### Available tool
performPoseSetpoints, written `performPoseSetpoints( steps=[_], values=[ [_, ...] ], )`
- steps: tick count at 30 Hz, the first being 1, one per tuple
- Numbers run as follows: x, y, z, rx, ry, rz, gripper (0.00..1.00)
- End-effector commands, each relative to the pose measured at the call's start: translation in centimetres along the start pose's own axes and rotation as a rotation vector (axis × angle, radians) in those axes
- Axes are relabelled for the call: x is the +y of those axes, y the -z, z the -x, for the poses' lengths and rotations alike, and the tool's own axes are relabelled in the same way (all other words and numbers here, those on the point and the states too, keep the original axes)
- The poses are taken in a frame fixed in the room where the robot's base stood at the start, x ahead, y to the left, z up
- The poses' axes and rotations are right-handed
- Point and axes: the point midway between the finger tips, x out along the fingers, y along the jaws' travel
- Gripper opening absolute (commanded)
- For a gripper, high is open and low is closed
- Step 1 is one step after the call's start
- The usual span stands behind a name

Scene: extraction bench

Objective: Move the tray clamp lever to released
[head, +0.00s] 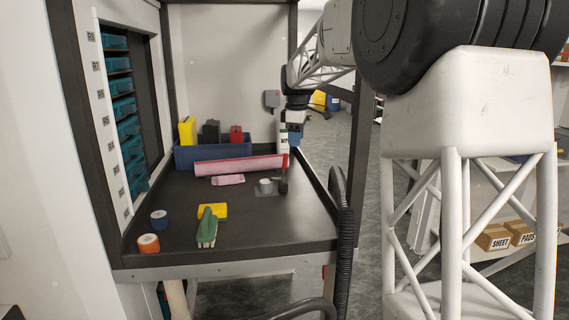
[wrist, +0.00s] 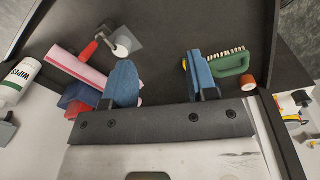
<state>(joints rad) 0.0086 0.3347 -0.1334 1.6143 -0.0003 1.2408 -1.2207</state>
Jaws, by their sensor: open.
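The tray clamp seems to be the small grey plate (head: 266,191) with a pale round part on the dark bench. Its lever appears to be the red-tipped handle (wrist: 88,51) in the wrist view, angled away from the plate beside a pink roll. In the head view the lever (head: 283,184) shows as a dark post at the plate's right. My gripper (head: 294,134) hangs above the back right of the bench. In the wrist view its blue fingers (wrist: 162,83) are spread apart with only bare bench between them. The lever lies outside them, left of the left finger.
A pink roll (head: 240,165) lies behind the plate, before a blue bin (head: 212,153). A wipes bottle (head: 283,140) stands at the back right. A green brush (head: 207,228), yellow item (head: 220,211) and tape rolls (head: 148,243) lie in front. A black hose (head: 343,225) runs along the right edge.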

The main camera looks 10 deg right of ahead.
Motion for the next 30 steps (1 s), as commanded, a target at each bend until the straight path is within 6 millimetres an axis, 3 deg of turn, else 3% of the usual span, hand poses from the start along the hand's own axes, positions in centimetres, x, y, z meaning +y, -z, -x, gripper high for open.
performPoseSetpoints(
  steps=[18, 30],
  values=[
    [11.8, 4.3, -5.3, -0.005, 0.036, 0.303, 0.53],
    [18.0, 6.6, -9.5, -0.002, 0.059, 0.49, 0.53]
  ],
)
